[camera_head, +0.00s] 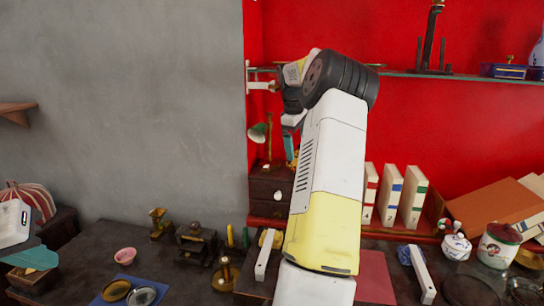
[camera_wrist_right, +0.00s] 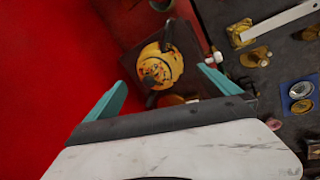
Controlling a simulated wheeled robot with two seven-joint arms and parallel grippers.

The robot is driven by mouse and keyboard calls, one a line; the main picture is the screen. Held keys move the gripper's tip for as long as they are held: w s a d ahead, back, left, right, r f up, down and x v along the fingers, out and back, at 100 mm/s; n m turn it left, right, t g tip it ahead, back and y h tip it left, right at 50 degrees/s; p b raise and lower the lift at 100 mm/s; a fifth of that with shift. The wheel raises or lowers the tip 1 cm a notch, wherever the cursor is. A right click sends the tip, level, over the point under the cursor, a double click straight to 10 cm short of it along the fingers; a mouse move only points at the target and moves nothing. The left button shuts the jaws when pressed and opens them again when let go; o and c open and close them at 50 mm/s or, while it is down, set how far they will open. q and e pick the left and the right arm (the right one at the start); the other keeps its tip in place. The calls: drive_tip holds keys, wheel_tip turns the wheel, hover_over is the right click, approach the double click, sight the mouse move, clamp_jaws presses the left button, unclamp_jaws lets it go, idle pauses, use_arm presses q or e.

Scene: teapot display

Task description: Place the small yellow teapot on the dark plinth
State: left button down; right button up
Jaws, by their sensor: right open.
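The small yellow teapot (camera_wrist_right: 160,66) shows in the right wrist view, with dark markings and dark parts at its sides. It appears to stand on the square top of a dark wooden box (camera_wrist_right: 128,62). In the head view this dark box (camera_head: 268,187) has drawers and stands against the red wall; my right arm hides most of the teapot there. I cannot tell whether this box is the plinth. My right gripper (camera_wrist_right: 162,75) is open, its teal fingertips apart on either side of the teapot, with gaps visible. My left gripper (camera_head: 35,258) is at the left edge, only partly in view.
A green lamp (camera_head: 258,132) is beside my right gripper. White book-like blocks (camera_head: 388,195) stand to the right. A shelf (camera_head: 440,75) runs along the red wall above. Small brass items, a pink bowl (camera_head: 125,256) and a blue mat (camera_head: 112,300) crowd the dark table.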

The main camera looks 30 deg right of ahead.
drive_tip(key=shift+v, duration=2.65)
drive_tip(key=shift+d, duration=0.1)
